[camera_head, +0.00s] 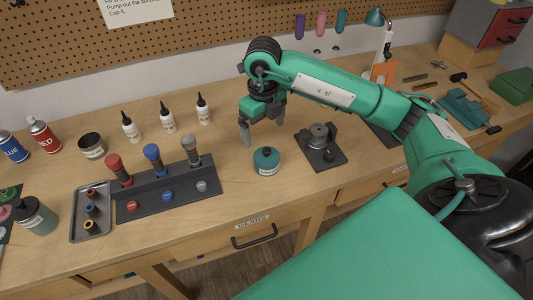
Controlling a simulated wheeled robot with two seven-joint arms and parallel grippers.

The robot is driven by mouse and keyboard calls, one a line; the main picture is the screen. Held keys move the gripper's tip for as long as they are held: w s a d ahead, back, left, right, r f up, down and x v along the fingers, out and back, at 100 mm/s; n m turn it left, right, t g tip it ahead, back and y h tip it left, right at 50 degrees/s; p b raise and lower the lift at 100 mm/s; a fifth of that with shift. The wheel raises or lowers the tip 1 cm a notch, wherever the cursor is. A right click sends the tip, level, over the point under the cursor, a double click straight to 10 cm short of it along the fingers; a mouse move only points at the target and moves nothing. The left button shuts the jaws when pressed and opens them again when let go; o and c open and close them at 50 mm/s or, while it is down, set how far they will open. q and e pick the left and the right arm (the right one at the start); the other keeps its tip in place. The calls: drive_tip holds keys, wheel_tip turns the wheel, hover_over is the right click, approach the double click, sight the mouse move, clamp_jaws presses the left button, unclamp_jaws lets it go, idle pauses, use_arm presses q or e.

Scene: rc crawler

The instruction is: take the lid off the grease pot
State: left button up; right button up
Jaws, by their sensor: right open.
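A small round teal pot (266,160), which looks like the grease pot, stands upright on the workbench near its front edge. It has a pale label on its front, too small to read surely. Its top looks covered by a teal lid with a small knob. My right gripper (263,128) is above and behind the pot, fingers pointing down and spread apart, with nothing between them. It does not appear to touch the pot. My left gripper is not in view.
A dark plate with a metal part (318,140) stands right of the pot. A dark rack with red, blue and grey-handled tools (150,200) stands to the left. Several white bottles (167,120) and a dark tin (92,146) stand behind it. Bench front is clear around the pot.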

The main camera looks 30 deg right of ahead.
sight(267, 150)
wheel_tip(267, 150, down, 3)
drive_tip(key=shift+r, duration=0.1)
drive_tip(key=shift+s+f+p, duration=0.15)
drive_tip(key=shift+f+p, duration=0.3)
drive_tip(key=shift+p, duration=0.1)
drive_tip(key=f, duration=0.1)
drive_tip(key=f+p, duration=0.1)
drive_tip(key=f, duration=0.2)
drive_tip(key=shift+s+d+p, duration=0.25)
drive_tip(key=shift+s+p, duration=0.05)
drive_tip(key=shift+p, duration=0.05)
drive_tip(key=shift+f, duration=0.25)
drive_tip(key=c, duration=1)
